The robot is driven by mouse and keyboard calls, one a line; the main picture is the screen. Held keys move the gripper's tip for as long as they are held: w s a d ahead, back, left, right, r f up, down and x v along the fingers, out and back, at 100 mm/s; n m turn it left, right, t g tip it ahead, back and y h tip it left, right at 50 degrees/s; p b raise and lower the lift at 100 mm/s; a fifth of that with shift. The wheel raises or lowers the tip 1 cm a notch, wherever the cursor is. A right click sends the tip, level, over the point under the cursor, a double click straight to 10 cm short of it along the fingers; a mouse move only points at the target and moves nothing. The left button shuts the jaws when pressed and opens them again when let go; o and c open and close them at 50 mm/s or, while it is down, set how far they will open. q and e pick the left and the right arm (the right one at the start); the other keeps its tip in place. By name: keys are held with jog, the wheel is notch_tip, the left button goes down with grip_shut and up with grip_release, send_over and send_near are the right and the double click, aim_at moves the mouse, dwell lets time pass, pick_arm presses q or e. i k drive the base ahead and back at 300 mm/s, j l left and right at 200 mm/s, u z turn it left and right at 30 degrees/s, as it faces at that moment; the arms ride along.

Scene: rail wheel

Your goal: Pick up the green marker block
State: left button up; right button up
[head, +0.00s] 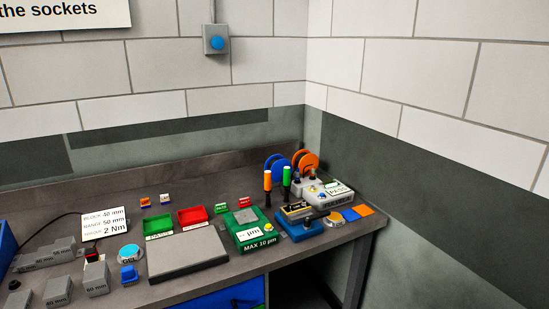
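A small green block with a white label on top (221,208) stands on the grey workbench (120,293), between the red tray and a small red block with a similar label (244,203). It looks like the green marker block, but its text is too small to read. Nothing touches it that I can see. Neither of my grippers is in view.
Green tray (158,224) and red tray (193,217) lie left of it. A green "MAX 10 µm" device (262,242) stands just in front. Orange- and green-handled tools (287,175) rise to the right. A flat grey plate (187,258) lies at the front.

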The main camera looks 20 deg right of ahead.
aim_at(221, 208)
jog(key=i+l+z, duration=0.25)
jog(key=i, duration=0.2)
jog(key=i+l+z, duration=0.2)
jog(key=i, duration=0.25)
jog(key=i+l+z, duration=0.25)
jog(key=i, duration=0.25)
